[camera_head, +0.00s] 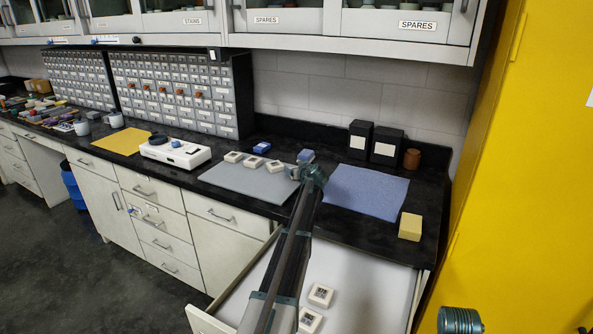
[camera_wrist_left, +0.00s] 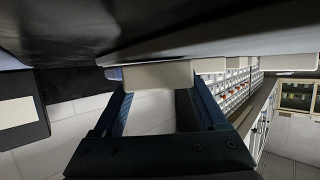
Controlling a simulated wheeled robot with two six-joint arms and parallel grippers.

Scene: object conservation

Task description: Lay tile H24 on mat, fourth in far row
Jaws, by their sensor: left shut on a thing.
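The grey mat (camera_head: 243,184) lies on the black counter. Three pale tiles stand in a row along its far part: one at the left (camera_head: 233,156), one in the middle (camera_head: 251,161) and one at the right (camera_head: 275,166). My left gripper (camera_head: 298,173) is at the right end of this row, shut on a pale tile (camera_head: 294,172). In the left wrist view the held tile (camera_wrist_left: 158,76) sits between the fingers, against or very close to the mat's surface. Its label is not readable.
Blue items (camera_head: 262,147) (camera_head: 305,155) stand behind the mat. A blue cloth (camera_head: 366,193), a yellow block (camera_head: 410,227) and black boxes (camera_head: 385,145) are at the right. A white device (camera_head: 175,152) is at the left.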

